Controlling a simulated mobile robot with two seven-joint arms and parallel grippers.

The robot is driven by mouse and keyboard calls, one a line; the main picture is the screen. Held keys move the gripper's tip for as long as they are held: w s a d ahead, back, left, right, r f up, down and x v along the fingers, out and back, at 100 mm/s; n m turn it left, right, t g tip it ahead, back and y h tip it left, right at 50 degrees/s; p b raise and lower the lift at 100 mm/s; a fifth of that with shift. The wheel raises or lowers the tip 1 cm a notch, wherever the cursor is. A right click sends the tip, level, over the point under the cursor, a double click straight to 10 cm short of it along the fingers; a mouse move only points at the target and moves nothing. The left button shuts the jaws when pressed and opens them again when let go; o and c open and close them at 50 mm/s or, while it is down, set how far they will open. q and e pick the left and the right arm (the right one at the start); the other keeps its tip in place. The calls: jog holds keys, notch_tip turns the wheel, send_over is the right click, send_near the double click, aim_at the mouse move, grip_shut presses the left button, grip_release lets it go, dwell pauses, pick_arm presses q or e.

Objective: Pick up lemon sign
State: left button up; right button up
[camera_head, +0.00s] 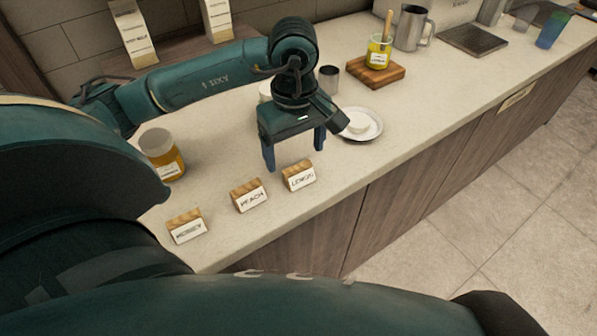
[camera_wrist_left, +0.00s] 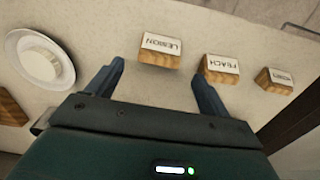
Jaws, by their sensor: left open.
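The lemon sign (camera_head: 299,176) is a small wooden block with a white label reading LEMON, standing near the front edge of the counter. It also shows in the left wrist view (camera_wrist_left: 160,50), just beyond and between the fingers. My left gripper (camera_head: 294,157) is open and empty, pointing down above the counter just behind the lemon sign. In the left wrist view its two fingers (camera_wrist_left: 158,85) are spread wide, apart from the sign. The right gripper is not in view.
A peach sign (camera_head: 250,196) and a honey sign (camera_head: 186,227) stand left of the lemon sign. A white plate (camera_head: 376,134) with a white item lies to the right. A jar (camera_head: 163,156) stands at left, a wooden board (camera_head: 387,77) at the back. The counter's front edge is close.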

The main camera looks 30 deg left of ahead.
aim_at(298, 168)
pick_arm(q)
jog(key=f, duration=0.2)
jog(key=f+p, duration=0.1)
jog(key=shift+s+d+f, duration=0.15)
jog(key=shift+d+f, duration=0.25)
jog(key=shift+f, duration=0.6)
jog(key=shift+c, duration=0.3)
jog(key=c, duration=1)
